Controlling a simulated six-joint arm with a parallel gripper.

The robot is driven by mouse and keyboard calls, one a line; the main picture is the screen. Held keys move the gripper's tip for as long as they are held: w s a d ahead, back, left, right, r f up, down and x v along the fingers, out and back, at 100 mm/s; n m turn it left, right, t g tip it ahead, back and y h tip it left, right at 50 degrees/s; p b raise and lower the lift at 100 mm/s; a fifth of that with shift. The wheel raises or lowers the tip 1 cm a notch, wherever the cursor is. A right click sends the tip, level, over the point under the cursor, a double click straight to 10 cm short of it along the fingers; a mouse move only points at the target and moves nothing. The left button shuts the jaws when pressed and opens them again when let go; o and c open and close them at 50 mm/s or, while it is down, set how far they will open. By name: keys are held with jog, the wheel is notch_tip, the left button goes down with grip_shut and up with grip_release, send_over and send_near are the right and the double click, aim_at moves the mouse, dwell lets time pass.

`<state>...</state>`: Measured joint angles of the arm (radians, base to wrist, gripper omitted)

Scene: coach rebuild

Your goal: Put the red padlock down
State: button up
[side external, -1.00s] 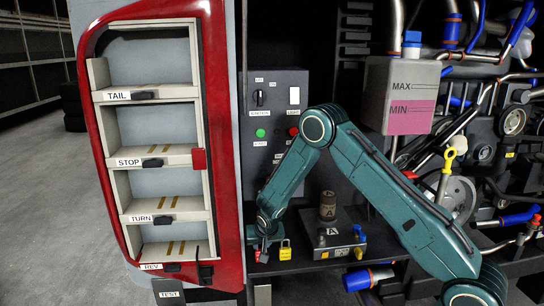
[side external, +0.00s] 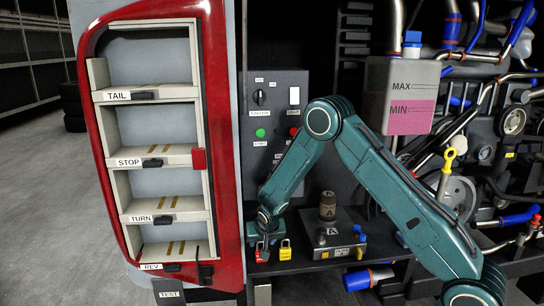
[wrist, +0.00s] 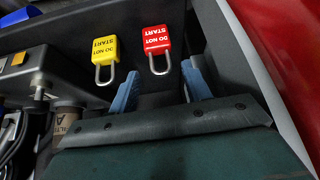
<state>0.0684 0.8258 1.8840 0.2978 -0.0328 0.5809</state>
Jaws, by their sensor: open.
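The red padlock (side external: 261,256) stands on the dark shelf beside the yellow padlock (side external: 285,250). In the wrist view the red padlock (wrist: 157,39) shows its white "DO NOT START" lettering, with its shackle pointing towards my gripper. My gripper (side external: 266,238) is just above the red padlock in the side view. In the wrist view the two blue fingers of my gripper (wrist: 161,82) are apart, one on each side below the red padlock's shackle, with nothing held between them. The yellow padlock (wrist: 104,49) is left of it there, clear of the fingers.
A grey block (side external: 338,243) with a brown cylinder (side external: 327,206) on it stands to the right on the shelf. The red-framed lamp housing (side external: 228,180) is close on the left. A switch panel (side external: 276,110) rises behind.

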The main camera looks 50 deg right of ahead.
jog(key=v, duration=1)
dwell(0.6)
jog(key=s+a+r+n+y, duration=0.2)
jog(key=s+a+r+n, duration=0.15)
jog(key=s+r, duration=1.15)
jog(key=s+a+r+n+y, duration=0.1)
jog(key=s+a+r+n, duration=0.1)
jog(key=s, duration=0.6)
jog(key=s+a+r+n, duration=0.2)
jog(key=s+r, duration=0.2)
jog(key=s, duration=0.3)
jog(key=shift+s+a+n+t+y, duration=0.3)
jog(key=shift+s+n+t+y, duration=0.05)
jog(key=shift+s+t+y, duration=0.05)
jog(key=shift+r, duration=0.1)
